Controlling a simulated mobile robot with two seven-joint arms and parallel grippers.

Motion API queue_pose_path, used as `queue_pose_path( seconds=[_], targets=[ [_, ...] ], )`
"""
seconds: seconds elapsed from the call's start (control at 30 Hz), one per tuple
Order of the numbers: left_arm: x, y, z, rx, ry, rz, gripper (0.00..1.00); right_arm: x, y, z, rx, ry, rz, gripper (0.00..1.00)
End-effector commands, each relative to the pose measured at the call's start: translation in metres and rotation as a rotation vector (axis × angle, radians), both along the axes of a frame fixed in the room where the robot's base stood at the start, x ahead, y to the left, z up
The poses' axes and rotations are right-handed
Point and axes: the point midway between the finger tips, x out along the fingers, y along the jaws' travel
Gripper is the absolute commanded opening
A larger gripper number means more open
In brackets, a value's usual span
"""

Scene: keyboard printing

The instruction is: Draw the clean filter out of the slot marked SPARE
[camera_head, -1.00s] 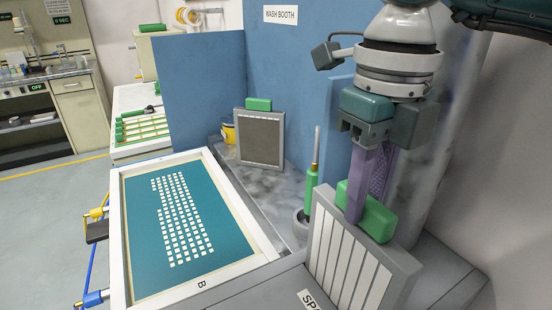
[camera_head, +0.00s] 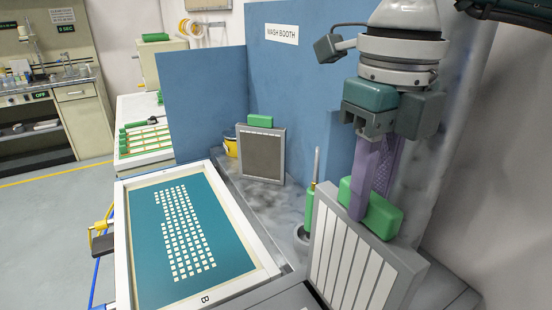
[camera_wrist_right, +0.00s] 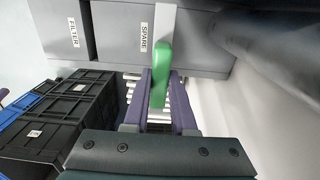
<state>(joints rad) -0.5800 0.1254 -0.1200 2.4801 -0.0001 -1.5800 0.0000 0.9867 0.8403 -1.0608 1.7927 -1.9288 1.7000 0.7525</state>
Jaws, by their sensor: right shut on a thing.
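The clean filter (camera_head: 345,262) is a grey-framed panel with white pleats and a green grip block (camera_head: 384,219) on its top edge. It stands nearly upright at the lower right of the head view; its lower end is cut off by the picture edge. My right gripper (camera_head: 364,205) is shut on the green block from above. In the wrist view, the green block (camera_wrist_right: 161,75) lies between the purple fingers, with white pleats behind it. The SPARE label (camera_wrist_right: 144,38) is on the grey housing beside it. I cannot tell how much filter remains in the slot. My left gripper is out of view.
The screen frame (camera_head: 188,235) with a teal mesh lies left of the filter. A grey filter with a green top (camera_head: 260,155) stands in the blue wash booth (camera_head: 205,100). A green-handled tool (camera_head: 309,208) stands close by. Dark crates (camera_wrist_right: 70,115) show in the wrist view.

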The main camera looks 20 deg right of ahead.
Motion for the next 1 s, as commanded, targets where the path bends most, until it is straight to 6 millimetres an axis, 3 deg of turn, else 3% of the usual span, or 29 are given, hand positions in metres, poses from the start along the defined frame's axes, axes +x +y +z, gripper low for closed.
queue_pose_path(
  seconds=[0.37, 0.73, 1.0],
  targets=[
    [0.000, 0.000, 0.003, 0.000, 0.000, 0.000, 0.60, 0.001, 0.000, 0.005, 0.000, -0.003, 0.000, 0.00],
    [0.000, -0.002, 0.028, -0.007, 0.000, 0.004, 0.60, 0.001, 0.000, 0.041, 0.001, -0.003, 0.000, 0.00],
    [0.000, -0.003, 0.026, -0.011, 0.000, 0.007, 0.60, 0.000, 0.000, 0.041, 0.000, -0.002, 0.000, 0.00]
  ],
)
